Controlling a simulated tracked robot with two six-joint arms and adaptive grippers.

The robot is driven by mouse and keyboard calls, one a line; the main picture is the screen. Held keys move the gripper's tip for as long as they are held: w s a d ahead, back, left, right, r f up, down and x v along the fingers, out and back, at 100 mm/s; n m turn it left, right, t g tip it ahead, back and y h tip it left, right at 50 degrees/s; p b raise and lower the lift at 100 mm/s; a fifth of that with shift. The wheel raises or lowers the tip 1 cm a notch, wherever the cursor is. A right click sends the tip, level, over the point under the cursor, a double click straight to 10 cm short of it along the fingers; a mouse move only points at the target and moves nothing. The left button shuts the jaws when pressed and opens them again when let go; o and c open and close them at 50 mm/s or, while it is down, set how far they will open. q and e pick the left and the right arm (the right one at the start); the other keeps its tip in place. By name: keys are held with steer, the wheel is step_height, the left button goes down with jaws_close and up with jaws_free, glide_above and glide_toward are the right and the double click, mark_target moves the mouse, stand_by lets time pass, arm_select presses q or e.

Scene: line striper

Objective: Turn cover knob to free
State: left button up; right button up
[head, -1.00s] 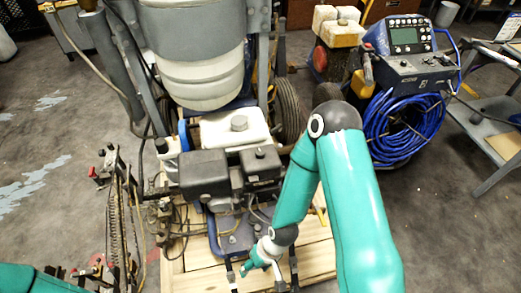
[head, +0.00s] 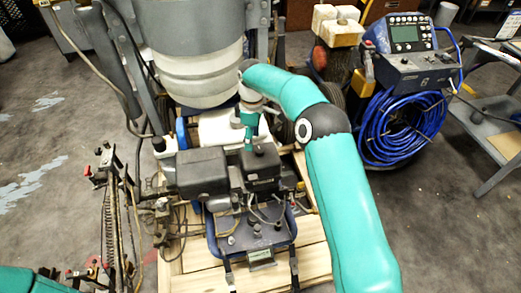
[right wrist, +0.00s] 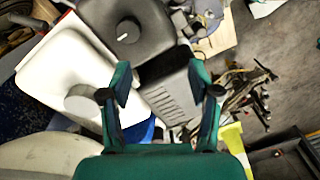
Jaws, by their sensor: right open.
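The black engine cover (head: 262,172) has a round knob (head: 258,151) on top, just below my right gripper in the head view. In the right wrist view the knob (right wrist: 128,31) is black with a short white mark, on the dark cover (right wrist: 150,48). My right gripper (right wrist: 162,82) is open and empty, its teal fingers spread. In the head view this gripper (head: 249,128) points down above the engine, partly hiding the white tank. The knob lies beyond the left fingertip in the wrist view, not between the fingers. My left gripper is out of view.
A white tank (head: 215,128) stands behind the cover; its grey cap (right wrist: 82,103) shows in the wrist view. A second black box (head: 202,172) sits left of the cover. The large grey hopper (head: 195,75) rises behind. A blue hose coil (head: 402,125) stands right.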

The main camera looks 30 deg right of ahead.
step_height(320, 180, up, 7)
glide_above(259, 150)
steer(key=b, duration=0.1)
steer(key=shift+t+h, duration=0.4)
step_height(259, 150, down, 14)
steer(key=shift+f+b, duration=0.1)
steer(key=shift+b, duration=0.85)
steer(key=shift+f, duration=0.85)
